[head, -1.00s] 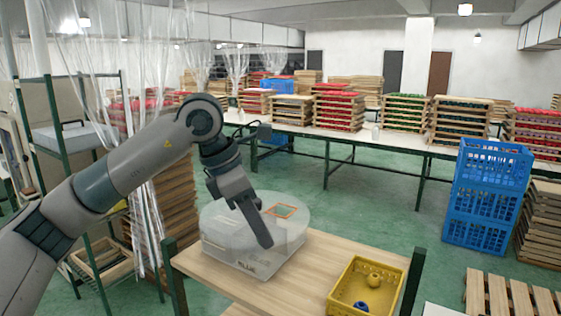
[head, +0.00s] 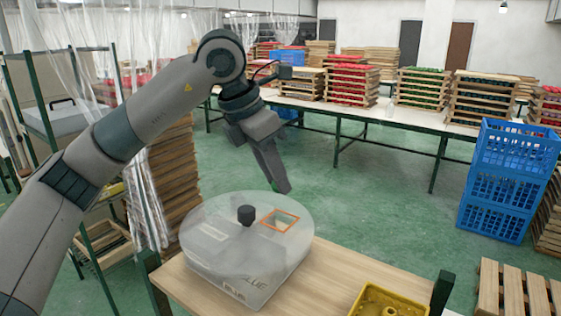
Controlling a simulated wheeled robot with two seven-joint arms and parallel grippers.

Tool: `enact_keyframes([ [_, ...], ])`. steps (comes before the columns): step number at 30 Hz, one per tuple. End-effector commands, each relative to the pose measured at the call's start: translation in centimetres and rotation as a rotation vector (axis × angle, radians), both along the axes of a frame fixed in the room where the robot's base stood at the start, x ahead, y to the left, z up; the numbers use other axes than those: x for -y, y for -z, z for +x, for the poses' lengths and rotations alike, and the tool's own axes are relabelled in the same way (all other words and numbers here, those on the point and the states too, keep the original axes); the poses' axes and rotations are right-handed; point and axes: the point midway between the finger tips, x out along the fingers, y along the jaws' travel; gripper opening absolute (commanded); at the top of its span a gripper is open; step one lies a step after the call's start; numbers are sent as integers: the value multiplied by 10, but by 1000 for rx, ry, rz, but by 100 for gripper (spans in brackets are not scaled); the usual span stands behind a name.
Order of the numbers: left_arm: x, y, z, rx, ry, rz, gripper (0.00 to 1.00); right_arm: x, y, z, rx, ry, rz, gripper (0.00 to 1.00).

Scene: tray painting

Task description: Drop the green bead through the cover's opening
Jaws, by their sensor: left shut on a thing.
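A translucent round cover (head: 205,222) with a black knob (head: 246,215) lies on a clear, partitioned box (head: 225,283) on the wooden table. Its opening (head: 279,221) is edged in orange, right of the knob. My left gripper (head: 281,187) is shut on the green bead (head: 275,186), of which only a small part shows at the fingertips. In the picture it is just above the orange-edged opening, apart from the cover; the exact depth is hard to tell. My right gripper is not in view.
A yellow bin (head: 365,296) with a yellow piece in it stands at the table's front right, cut off by the frame. Blue crates (head: 508,180) stand on the floor at right. A green-legged rack (head: 60,150) is at left. Bare tabletop (head: 325,268) shows right of the box.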

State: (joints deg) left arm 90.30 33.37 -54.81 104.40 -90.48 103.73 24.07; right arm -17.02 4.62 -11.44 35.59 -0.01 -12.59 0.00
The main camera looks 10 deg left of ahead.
Motion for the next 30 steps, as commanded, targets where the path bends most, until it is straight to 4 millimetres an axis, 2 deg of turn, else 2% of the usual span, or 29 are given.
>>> enact_keyframes([
  [20,0,-3,1,0,-20,0,2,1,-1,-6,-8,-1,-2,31],
  [30,0,12,1,-1,-21,1,2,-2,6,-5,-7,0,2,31],
])
